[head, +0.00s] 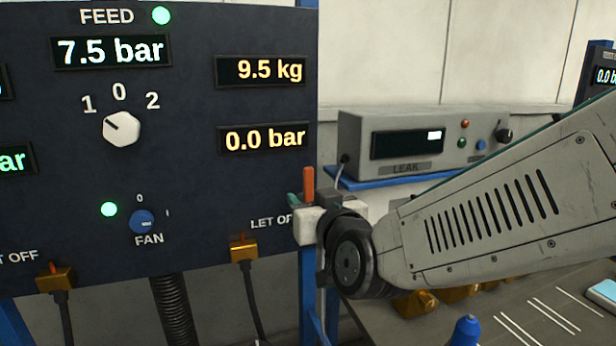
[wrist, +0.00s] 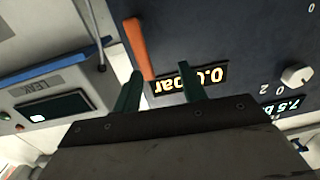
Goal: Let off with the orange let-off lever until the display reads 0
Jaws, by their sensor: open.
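An orange let-off lever (head: 308,184) stands upright at the panel's right edge in the head view. In the wrist view the orange lever (wrist: 139,50) shows as a slanted bar just beyond the fingertips. My gripper (head: 306,200) is at the lever, partly hidden by my wrist. Its green fingers are open in the wrist view (wrist: 161,70), with the lever's near end between them, closer to the left finger. I cannot tell whether they touch. The display (head: 263,137) beside the lever reads 0.0 bar. The "LET OFF" label (head: 270,221) is partly covered.
The dark panel (head: 200,190) also carries a 9.5 kg display (head: 261,70), a FEED display (head: 111,51) at 7.5 bar, a white selector knob (head: 121,128) and a blue FAN knob (head: 143,222). A grey LEAK box (head: 400,145) stands on a blue shelf to the right.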

